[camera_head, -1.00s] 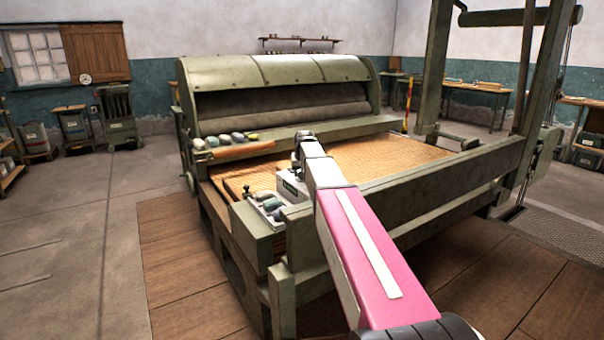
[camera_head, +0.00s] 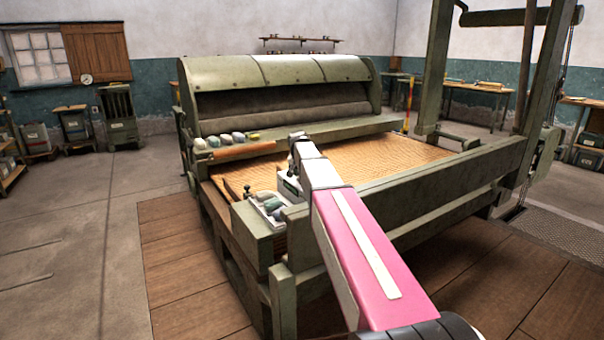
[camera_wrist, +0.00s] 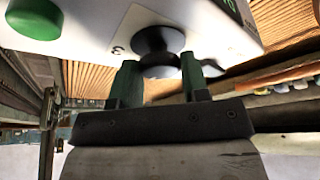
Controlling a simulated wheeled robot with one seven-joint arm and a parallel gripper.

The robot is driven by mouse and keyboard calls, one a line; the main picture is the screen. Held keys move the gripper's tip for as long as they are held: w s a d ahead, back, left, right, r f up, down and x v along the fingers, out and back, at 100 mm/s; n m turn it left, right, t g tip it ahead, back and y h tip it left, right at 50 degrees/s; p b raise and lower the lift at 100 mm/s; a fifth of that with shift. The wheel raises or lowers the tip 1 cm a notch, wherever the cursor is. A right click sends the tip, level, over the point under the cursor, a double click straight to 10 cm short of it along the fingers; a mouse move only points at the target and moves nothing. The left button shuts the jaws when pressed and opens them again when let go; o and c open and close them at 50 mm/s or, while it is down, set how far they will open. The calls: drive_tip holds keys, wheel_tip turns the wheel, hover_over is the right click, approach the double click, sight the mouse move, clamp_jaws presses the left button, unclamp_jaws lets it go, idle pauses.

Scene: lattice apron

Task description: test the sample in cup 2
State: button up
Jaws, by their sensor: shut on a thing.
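In the wrist view a white box-shaped device (camera_wrist: 95,22) fills the top, with a large green button (camera_wrist: 35,18) and a black knob (camera_wrist: 160,42). My gripper (camera_wrist: 160,72) has its two dark green fingers on either side of the knob and is shut on it. The head view shows the white device (camera_head: 290,187) on the near left of the machine bed, under my wrist; my fingers are hidden there. Cup 2 cannot be made out.
The wooden slatted bed (camera_head: 385,160) lies behind my arm, with a green frame rail (camera_head: 430,190) along its near side. A large green roller machine (camera_head: 280,85) stands behind, with several small rounded items (camera_head: 225,139) on its ledge. Floor at left is clear.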

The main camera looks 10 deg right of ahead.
drive_tip(key=o, duration=0.9)
drive_tip(key=v, duration=1)
drive_tip(key=shift+s+r, duration=0.25)
drive_tip(key=shift+r, duration=0.1)
drive_tip(key=shift+a, duration=0.15)
